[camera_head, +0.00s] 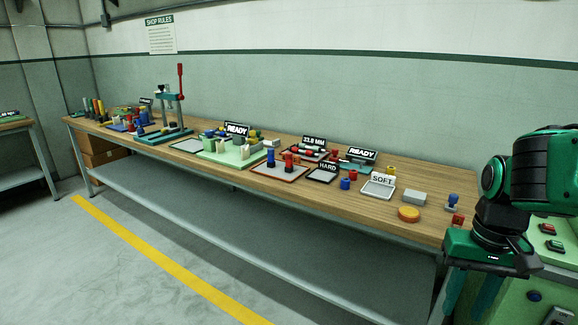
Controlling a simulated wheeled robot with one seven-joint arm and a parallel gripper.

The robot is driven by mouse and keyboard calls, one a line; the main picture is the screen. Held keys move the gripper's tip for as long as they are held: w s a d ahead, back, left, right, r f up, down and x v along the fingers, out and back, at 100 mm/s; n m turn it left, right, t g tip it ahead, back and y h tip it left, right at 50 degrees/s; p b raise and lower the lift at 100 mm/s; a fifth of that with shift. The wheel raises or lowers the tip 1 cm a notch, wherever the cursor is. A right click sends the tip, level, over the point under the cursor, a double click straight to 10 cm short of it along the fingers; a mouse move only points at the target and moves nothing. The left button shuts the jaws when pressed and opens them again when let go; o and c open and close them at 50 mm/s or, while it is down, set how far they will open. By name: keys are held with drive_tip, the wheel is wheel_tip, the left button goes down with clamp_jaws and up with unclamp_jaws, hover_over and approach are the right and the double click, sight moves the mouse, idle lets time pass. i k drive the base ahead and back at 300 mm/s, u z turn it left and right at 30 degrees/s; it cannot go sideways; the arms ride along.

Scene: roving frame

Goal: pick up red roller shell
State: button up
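Several small red pieces stand or lie on the long wooden workbench (222,163). An upright red cylinder (289,161) is on a red-edged tray at mid-bench, beside a blue one (271,158). A small red piece (353,174) lies right of the HARD tray, and another red piece (457,219) is near the right end. I cannot tell which is the red roller shell. My gripper (469,301) hangs at the right, in front of the bench edge and away from these pieces. Its two teal fingers are apart with nothing seen between them; the tips run near the bottom edge.
The SOFT tray (378,191), a yellow-orange disc (409,214), a grey block (414,197) and a blue knobbed piece (452,202) occupy the right part of the bench. A teal press (163,134) stands farther left. A green button console (550,260) is at far right. The floor in front is clear.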

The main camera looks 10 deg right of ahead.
sight(288, 167)
drive_tip(key=k, duration=0.6)
drive_tip(key=u, duration=0.4)
drive_tip(key=i, duration=1.9)
drive_tip(key=z, duration=0.7)
